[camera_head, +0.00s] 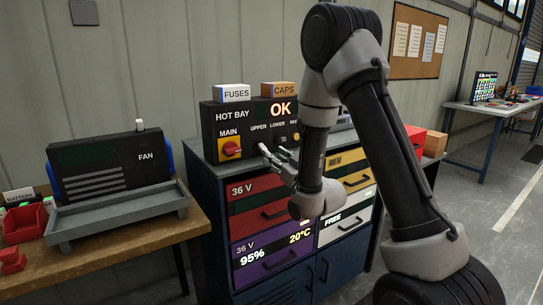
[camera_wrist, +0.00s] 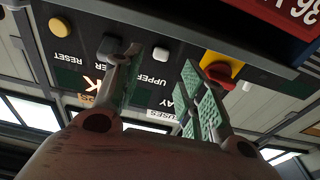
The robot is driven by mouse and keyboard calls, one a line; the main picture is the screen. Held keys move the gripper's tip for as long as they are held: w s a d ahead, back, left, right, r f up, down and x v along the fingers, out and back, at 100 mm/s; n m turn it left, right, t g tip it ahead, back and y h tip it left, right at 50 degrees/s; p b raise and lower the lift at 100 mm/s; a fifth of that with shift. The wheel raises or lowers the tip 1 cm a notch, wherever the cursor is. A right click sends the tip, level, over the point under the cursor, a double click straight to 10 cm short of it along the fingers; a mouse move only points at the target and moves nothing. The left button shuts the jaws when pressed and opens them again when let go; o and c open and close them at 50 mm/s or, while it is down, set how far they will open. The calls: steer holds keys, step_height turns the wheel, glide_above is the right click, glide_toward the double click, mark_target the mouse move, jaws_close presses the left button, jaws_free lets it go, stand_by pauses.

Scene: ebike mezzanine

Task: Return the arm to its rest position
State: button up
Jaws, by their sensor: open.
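My arm (camera_head: 375,130) reaches across the right half of the head view and bends down to the cabinet. My gripper (camera_head: 272,158) is in front of the lower edge of the dark HOT BAY control box (camera_head: 222,124). In the wrist view, which is upside down, my gripper (camera_wrist: 162,65) is open with nothing between its green-padded fingers. Beyond the fingers are the red and yellow MAIN knob (camera_wrist: 221,67), a white UPPER button (camera_wrist: 161,54) and a yellow RESET button (camera_wrist: 62,26). The box display reads OK. Whether a fingertip touches the panel I cannot tell.
A blue cabinet (camera_head: 212,242) with red, purple, yellow and white drawers stands under the box. A wooden bench (camera_head: 110,262) with a FAN unit (camera_head: 95,165) and grey tray is at left. Another table (camera_head: 480,110) stands far right. Open floor (camera_head: 500,190) lies to the right.

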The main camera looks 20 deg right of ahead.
step_height(320, 180, down, 13)
steer(key=s+d+g+h, duration=0.1)
steer(key=s+g+h, duration=0.1)
steer(key=g, duration=0.4)
steer(key=s+d+f+m+g+h, duration=0.1)
steer(key=s+d+f+g, duration=0.15)
steer(key=s, duration=0.25)
steer(key=s+d+f+g+h, duration=0.1)
steer(key=s+d+g+h, duration=0.1)
steer(key=s+g, duration=0.2)
steer(key=s+d+r+m, duration=0.1)
steer(key=s+d+r, duration=0.2)
steer(key=s+r, duration=0.9)
steer(key=s+d+r+m+g+h, duration=0.1)
steer(key=s+d+r, duration=0.3)
steer(key=s+r, duration=0.8)
steer(key=shift+s+m, duration=0.3)
steer(key=shift+s, duration=0.95)
